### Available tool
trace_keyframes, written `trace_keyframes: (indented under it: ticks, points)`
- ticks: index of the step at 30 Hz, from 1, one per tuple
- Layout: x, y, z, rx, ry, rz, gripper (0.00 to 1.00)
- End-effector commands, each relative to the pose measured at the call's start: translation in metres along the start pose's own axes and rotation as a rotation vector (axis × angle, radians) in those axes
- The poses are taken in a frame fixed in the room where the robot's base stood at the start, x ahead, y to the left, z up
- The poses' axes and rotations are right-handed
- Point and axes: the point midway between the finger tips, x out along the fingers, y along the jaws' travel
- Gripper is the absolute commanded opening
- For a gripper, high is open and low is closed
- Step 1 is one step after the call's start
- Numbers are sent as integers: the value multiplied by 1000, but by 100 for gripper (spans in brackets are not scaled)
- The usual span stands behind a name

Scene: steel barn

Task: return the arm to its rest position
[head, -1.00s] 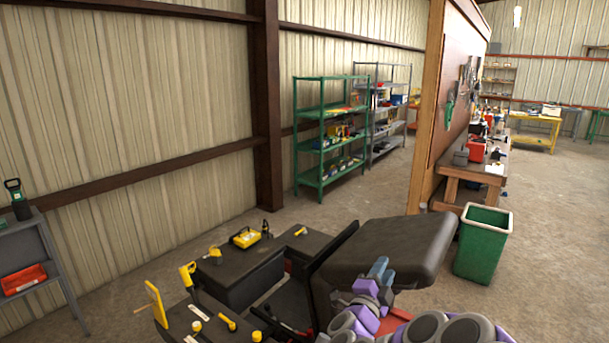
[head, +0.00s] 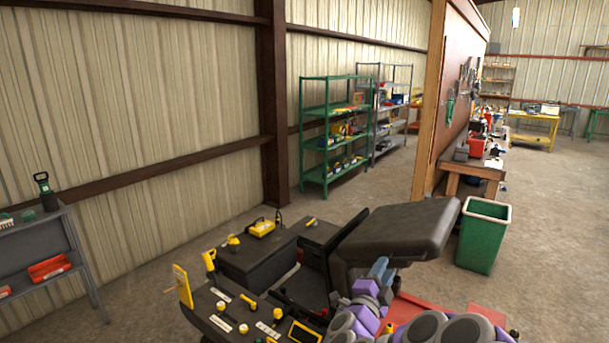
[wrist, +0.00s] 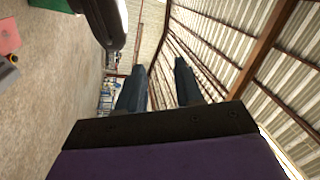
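My arm, in purple and grey links, is folded low at the bottom of the head view. My gripper (head: 379,269) shows there as small blue-grey fingers beside a black padded seat-like part (head: 395,228). From the head view I cannot tell whether they touch it. In the wrist view my gripper (wrist: 159,64) has its two dark fingers apart with nothing between them. They point toward the corrugated wall and roof, and the picture is tilted on its side.
A dark machine with yellow-handled parts (head: 238,305) stands close in front. A green bin (head: 484,236) stands at right, near a wooden workbench (head: 474,172). Green shelving (head: 334,128) stands at the back, a grey stand (head: 70,240) at left. Concrete floor is open at right.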

Motion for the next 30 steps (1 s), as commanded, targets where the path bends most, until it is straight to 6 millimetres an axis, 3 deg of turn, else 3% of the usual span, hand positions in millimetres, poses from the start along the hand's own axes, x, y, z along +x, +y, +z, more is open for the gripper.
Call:
trace_keyframes:
  ticks: [10, 17, 23, 26, 30]
  points:
    - [-7, -22, 26, -6, -182, -21, 35]
    - [-26, -46, 54, -37, -364, -53, 35]
    - [-68, -71, 85, -121, -615, -100, 35]
    - [-100, -78, 96, -198, -772, -124, 35]
    - [-148, -73, 100, -327, -983, -139, 35]
